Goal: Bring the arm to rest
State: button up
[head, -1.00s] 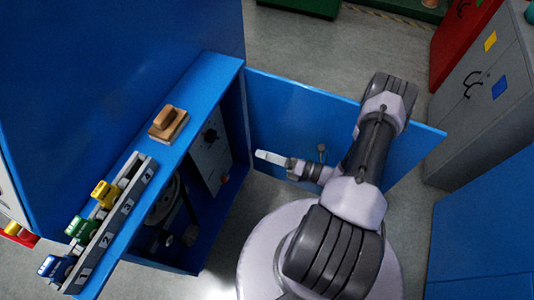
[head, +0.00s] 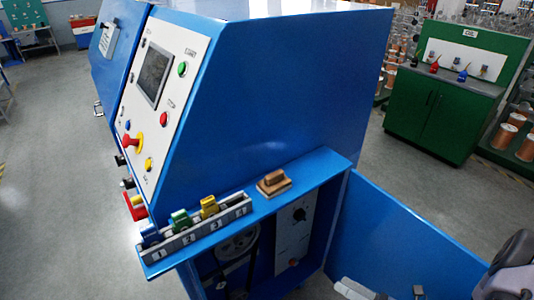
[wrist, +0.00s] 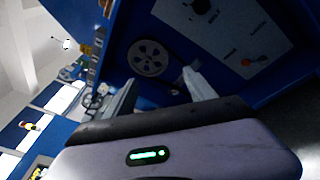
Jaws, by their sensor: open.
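My gripper (wrist: 160,80) shows in the wrist view with two pale fingers spread apart and nothing between them. Beyond the fingers is the open cabinet interior with a dark spoked pulley (wrist: 148,58) and a white panel (wrist: 228,25). In the head view, part of my arm (head: 515,268) shows at the lower right edge. A pale part near my gripper shows low in front of the open blue door (head: 400,235). Most of the arm is out of the head view.
The blue machine (head: 270,85) fills the middle. Its ledge holds a wooden block (head: 273,183) and a numbered rack (head: 205,232) with blue, green and yellow pieces. A green cabinet (head: 440,115) stands at the back right. Grey floor between them is clear.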

jog(key=s+a+r+n+g+h, duration=0.2)
jog(key=a+r+n+g, duration=0.3)
jog(key=r+n, duration=0.4)
jog(key=s+a+r+n+g+h, duration=0.2)
jog(key=s+a+r+n+g, duration=0.1)
jog(key=a+r+n+g, duration=0.45)
jog(key=s+r+n+t+h, duration=0.7)
jog(key=r+n, duration=0.5)
jog(key=n, duration=0.2)
jog(key=shift+s+d+r, duration=0.15)
jog(key=shift+r, duration=0.25)
jog(key=shift+t, duration=0.25)
